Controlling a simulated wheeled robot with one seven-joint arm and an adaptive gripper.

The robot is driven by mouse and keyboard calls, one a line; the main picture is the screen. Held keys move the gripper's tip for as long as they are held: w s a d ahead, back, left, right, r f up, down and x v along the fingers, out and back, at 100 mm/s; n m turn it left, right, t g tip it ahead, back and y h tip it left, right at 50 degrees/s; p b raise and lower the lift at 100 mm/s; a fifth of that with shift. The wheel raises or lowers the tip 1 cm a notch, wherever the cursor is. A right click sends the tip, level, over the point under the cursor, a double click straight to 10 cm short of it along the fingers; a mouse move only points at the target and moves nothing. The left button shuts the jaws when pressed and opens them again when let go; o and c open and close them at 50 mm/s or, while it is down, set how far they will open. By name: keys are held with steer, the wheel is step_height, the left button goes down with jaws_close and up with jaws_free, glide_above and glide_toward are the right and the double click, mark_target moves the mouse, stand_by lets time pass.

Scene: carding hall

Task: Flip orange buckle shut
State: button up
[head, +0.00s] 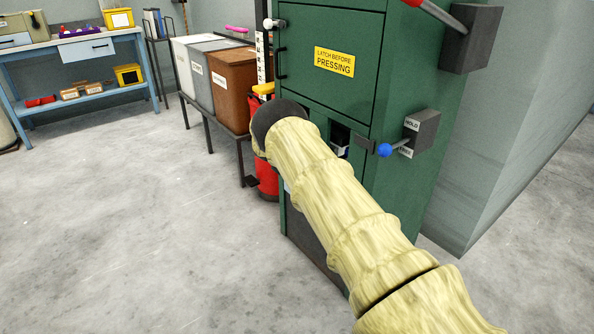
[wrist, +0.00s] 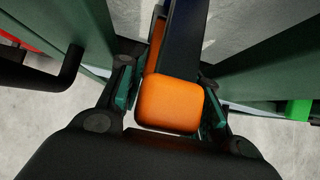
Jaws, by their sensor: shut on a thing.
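The orange buckle (wrist: 168,104) is in the middle of the wrist view, a rounded orange block beside a dark blue bar or strap (wrist: 182,40). A narrower orange part (wrist: 157,42) shows along the left of that strap. My gripper (wrist: 169,90) has one finger on each side of the orange block and is shut on it. Whether the buckle is open or closed I cannot tell. In the head view my sleeved arm reaches to the front of a green press (head: 330,75); the buckle and my fingers are hidden there.
The press has a blue-knobbed lever (head: 385,150) on its right side and a red-handled lever (head: 428,12) above. A red cylinder (head: 267,179) and lidded bins (head: 232,90) stand to its left. The floor at left is clear.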

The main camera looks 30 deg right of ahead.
steer(key=f+h+b, duration=0.1)
steer(key=h+b, duration=0.1)
steer(key=f+h+b, duration=0.1)
steer(key=h+b, duration=0.1)
steer(key=f+h+b, duration=0.1)
steer(key=h+b, duration=0.1)
steer(key=shift+d+f+t, duration=0.25)
steer(key=shift+d+t, duration=0.05)
steer(key=shift+d, duration=0.1)
steer(key=shift+h, duration=0.3)
steer(key=o, duration=1)
steer(key=v, duration=1.2)
